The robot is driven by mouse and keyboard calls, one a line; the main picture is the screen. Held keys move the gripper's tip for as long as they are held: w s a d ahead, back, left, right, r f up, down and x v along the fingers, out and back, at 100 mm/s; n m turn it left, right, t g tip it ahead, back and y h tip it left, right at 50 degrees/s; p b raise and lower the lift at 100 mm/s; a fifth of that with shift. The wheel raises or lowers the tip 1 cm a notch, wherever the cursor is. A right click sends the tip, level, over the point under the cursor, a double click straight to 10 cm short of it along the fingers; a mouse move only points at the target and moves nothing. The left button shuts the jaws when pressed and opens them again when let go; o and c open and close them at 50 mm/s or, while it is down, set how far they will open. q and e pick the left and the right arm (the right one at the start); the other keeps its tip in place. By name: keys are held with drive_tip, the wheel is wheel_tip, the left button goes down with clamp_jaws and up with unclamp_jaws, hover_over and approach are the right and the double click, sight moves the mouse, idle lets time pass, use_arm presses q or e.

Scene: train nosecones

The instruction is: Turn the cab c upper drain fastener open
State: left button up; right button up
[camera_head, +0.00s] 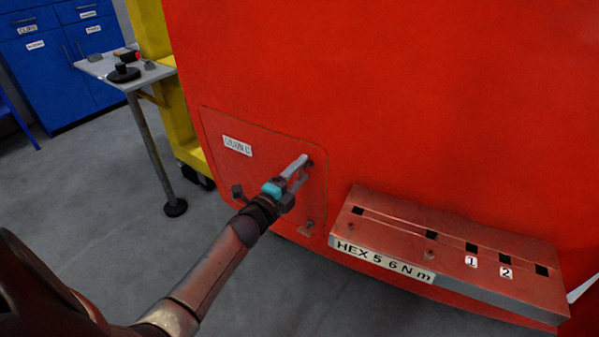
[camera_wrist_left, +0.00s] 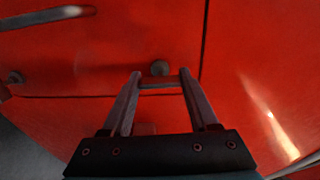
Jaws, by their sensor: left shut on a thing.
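A red access panel (camera_head: 262,178) is set in the large red nosecone (camera_head: 400,80). My left arm reaches in from the lower left. Its gripper (camera_head: 303,170) is at the panel's upper right corner, shut on the upper fastener. In the left wrist view, the grey round fastener (camera_wrist_left: 160,68) shows just beyond the fingertips (camera_wrist_left: 161,80), with a narrow reddish bar across between them. The fingers partly hide the fastener in the head view. A lower fastener (camera_head: 309,226) sits near the panel's lower right corner. My right gripper is out of view.
A red holder (camera_head: 480,232) with several square slots and a label "HEX 5 6 N m" stands right of the panel. A small grey table (camera_head: 105,68) with tools, a yellow frame (camera_head: 190,120) and blue cabinets (camera_head: 50,90) are at left. Grey floor is clear below.

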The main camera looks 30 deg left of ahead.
use_arm(q)
drive_tip(key=o, duration=1.4)
drive_tip(key=s+p, duration=0.1)
drive_tip(key=s, duration=1.4)
drive_tip(key=shift+s, duration=0.15)
